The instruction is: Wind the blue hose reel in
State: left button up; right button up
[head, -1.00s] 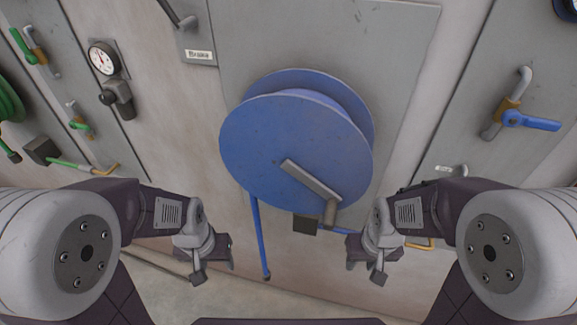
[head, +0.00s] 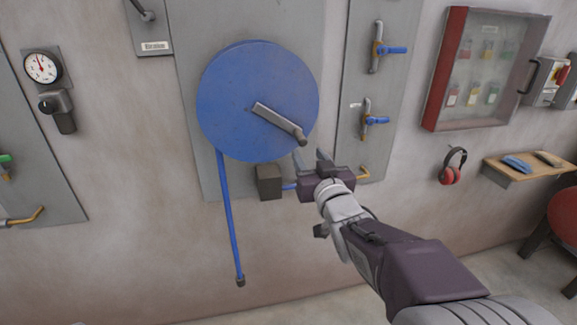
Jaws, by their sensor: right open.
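The blue hose reel (head: 225,105) is mounted on a grey wall panel. Its grey crank arm (head: 275,120) runs from the hub down to the right and ends in a handle (head: 301,139) near the rim. The blue hose (head: 230,220) hangs down from the reel's left side, its dark end (head: 240,282) free above the floor. My right gripper (head: 313,158) is open and empty, its fingers pointing up just below and right of the crank handle. I cannot tell whether they touch it. My left gripper is out of view.
A dark box (head: 269,182) sits below the reel. Blue-handled valves (head: 376,120) are on the panel to the right. A pressure gauge (head: 41,68) is at left. A red-framed cabinet (head: 484,70), ear defenders (head: 452,168) and a wooden shelf (head: 530,165) are further right.

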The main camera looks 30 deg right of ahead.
aim_at(304, 144)
jog(key=x, duration=1)
jog(key=shift+d+f+p, duration=0.35)
jog(key=shift+w+d, duration=0.15)
jog(key=shift+c, duration=1.3)
grip_shut()
